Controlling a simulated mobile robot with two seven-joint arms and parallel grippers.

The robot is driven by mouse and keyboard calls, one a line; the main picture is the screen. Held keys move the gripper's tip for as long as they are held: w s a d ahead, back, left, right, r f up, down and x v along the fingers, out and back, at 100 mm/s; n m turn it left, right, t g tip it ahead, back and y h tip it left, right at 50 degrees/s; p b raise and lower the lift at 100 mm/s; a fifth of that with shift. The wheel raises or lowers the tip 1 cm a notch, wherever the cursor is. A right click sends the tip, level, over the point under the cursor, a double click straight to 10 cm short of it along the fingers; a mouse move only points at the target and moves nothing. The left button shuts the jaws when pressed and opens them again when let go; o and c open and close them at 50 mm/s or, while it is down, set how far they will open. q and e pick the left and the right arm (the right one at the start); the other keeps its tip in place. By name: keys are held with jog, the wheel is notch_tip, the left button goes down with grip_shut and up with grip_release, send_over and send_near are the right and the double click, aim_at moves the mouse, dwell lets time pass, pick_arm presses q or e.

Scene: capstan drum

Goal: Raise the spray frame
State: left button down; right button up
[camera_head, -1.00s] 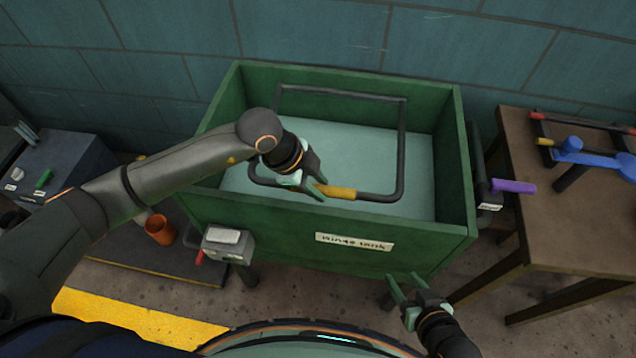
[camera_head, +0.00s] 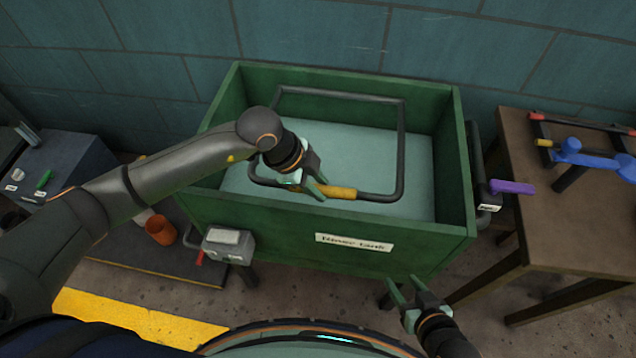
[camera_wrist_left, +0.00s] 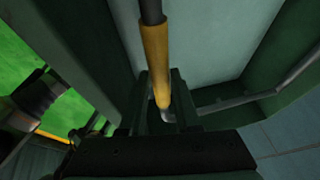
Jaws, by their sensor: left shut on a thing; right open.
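The spray frame (camera_head: 403,150) is a dark tube rectangle inside the green rinse tank (camera_head: 300,222). Its near bar carries a yellow grip (camera_head: 338,192). My left gripper (camera_head: 318,188) is shut on the yellow grip near its left end. In the left wrist view the yellow grip (camera_wrist_left: 155,60) runs between the fingers (camera_wrist_left: 163,105). My right gripper (camera_head: 408,288) is open and empty, in front of the tank below its label. The fingers hide the left end of the grip.
A purple handle (camera_head: 512,187) sticks out at the tank's right side. A wooden table (camera_head: 570,225) with a blue tool (camera_head: 595,160) stands at the right. A grey box (camera_head: 228,245) is on the tank's front left. An orange cup (camera_head: 160,230) is at the left.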

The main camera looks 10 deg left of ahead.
pick_arm(q)
jog(key=r+p, duration=0.2)
jog(key=r+g+p, duration=0.1)
jog(key=shift+w+r, duration=0.25)
jog(key=shift+r, duration=0.15)
jog(key=w+r+g+p, duration=0.2)
jog(key=w+r+p, duration=0.4)
jog(key=r+p, duration=0.3)
notch_tip(320, 180, up, 4)
jog(key=shift+w+a+r+n+g+p, duration=0.15)
jog(key=shift+n+g+p, duration=0.25)
pick_arm(e)
jog(key=s+d+r+h, duration=0.1)
jog(key=d+r, duration=0.2)
jog(key=r, duration=0.7)
jog(key=shift+s+d+m, duration=0.2)
jog(key=shift+s+m, duration=0.1)
pick_arm(q)
jog(key=c, duration=1.1)
grip_release()
jog(key=o, duration=0.5)
jog(key=shift+w, duration=0.15)
jog(key=shift+c, duration=0.2)
pick_arm(e)
jog(key=shift+w, duration=0.1)
